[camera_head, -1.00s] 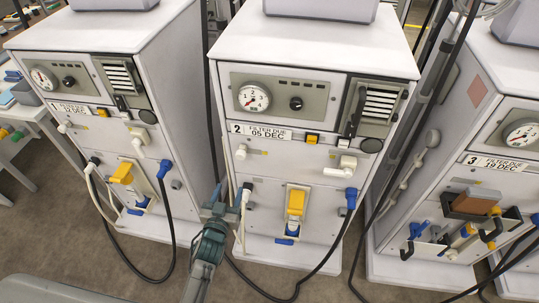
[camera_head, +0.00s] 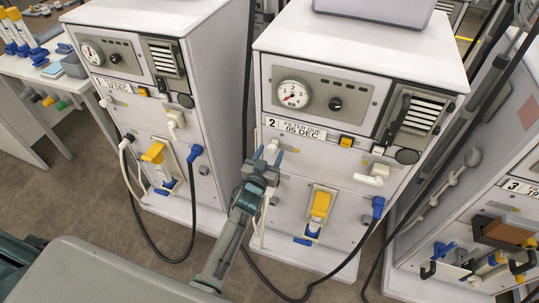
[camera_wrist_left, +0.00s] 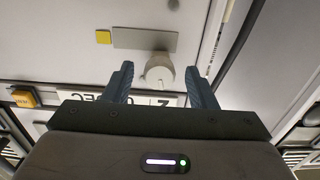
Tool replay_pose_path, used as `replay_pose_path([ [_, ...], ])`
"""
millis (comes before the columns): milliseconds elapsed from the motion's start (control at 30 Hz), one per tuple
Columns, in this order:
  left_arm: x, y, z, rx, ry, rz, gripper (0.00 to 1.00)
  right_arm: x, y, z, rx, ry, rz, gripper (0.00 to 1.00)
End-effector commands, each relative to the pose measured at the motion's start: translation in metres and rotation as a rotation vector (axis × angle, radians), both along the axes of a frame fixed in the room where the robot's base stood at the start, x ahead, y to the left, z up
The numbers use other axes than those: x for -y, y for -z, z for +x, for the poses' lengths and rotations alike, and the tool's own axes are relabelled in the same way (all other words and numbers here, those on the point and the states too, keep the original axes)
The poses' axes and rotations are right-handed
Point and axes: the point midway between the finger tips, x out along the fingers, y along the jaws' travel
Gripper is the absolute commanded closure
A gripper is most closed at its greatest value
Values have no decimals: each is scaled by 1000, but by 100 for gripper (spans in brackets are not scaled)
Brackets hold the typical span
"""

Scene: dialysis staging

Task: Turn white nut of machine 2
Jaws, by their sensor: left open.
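Machine 2 (camera_head: 345,85) is a white cabinet with a dial, a "2 FILTER DUE 05 DEC" label (camera_head: 298,128) and a yellow lever (camera_head: 320,205) low on its front. Its white nut (camera_wrist_left: 160,72) shows in the left wrist view as a small round knob near a grey plate and a yellow square. My left gripper (camera_head: 268,155) is open at the left side of machine 2's front. In the left wrist view its two fingers (camera_wrist_left: 160,82) stand on either side of the nut, apart from it. The gripper mostly hides the nut in the head view. My right gripper is not in view.
Machine 1 (camera_head: 150,70) stands to the left and machine 3 (camera_head: 500,160) to the right. A white lever (camera_head: 372,177) and a blue connector with a dark hose (camera_head: 378,205) are on machine 2's right. A table with bottles (camera_head: 30,65) is at far left.

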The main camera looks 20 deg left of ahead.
Motion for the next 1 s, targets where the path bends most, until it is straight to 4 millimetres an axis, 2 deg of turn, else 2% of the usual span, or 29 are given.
replay_pose_path([
  [200,0,0,0,0,0,0,50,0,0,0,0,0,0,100],
  [400,0,0,0,1,0,0,90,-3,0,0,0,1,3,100],
  [433,0,0,0,1,0,0,93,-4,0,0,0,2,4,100],
  [767,0,0,0,2,0,42,93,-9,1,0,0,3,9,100],
  [1000,0,0,0,7,0,184,93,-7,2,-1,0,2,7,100],
])
